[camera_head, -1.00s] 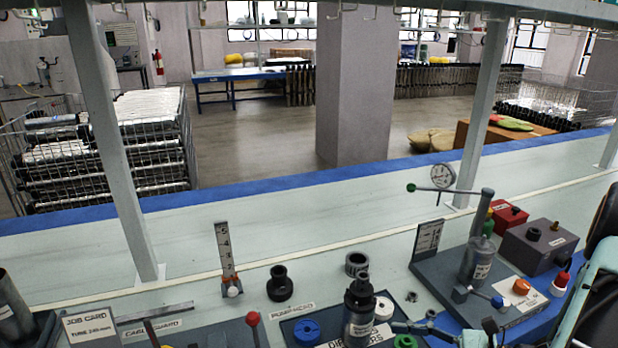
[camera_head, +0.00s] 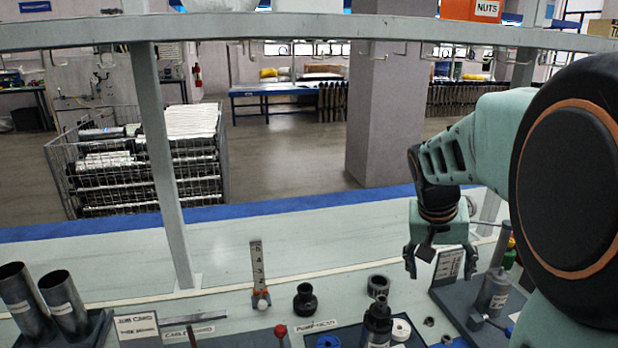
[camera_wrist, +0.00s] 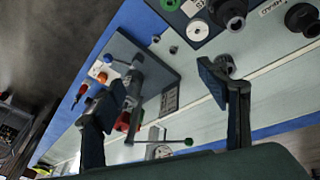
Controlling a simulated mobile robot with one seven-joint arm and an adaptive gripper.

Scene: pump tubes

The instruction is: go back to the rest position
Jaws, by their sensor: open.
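My gripper (camera_head: 440,264) hangs from my raised arm at the right of the head view, fingers pointing down over the bench. Its two fingers are spread apart and nothing is between them; the wrist view (camera_wrist: 172,82) shows the same gap. In the head view it appears in front of the grey fixture with the metal cylinder (camera_head: 492,292) and partly covers its white scale plate (camera_head: 449,263). In the wrist view that fixture's base (camera_wrist: 160,72) lies below the fingers, with a green-tipped lever (camera_wrist: 188,142) nearby. My arm hides the bench's right end.
Two metal tubes (camera_head: 62,306) stand in a holder at the left. A dark flanged part (camera_head: 305,300), a dark ring (camera_head: 378,285) and a dark cylinder (camera_head: 377,322) stand mid-bench. A shelf post (camera_head: 165,170) and rail with hooks (camera_head: 300,27) are obstacles. The bench's back strip is clear.

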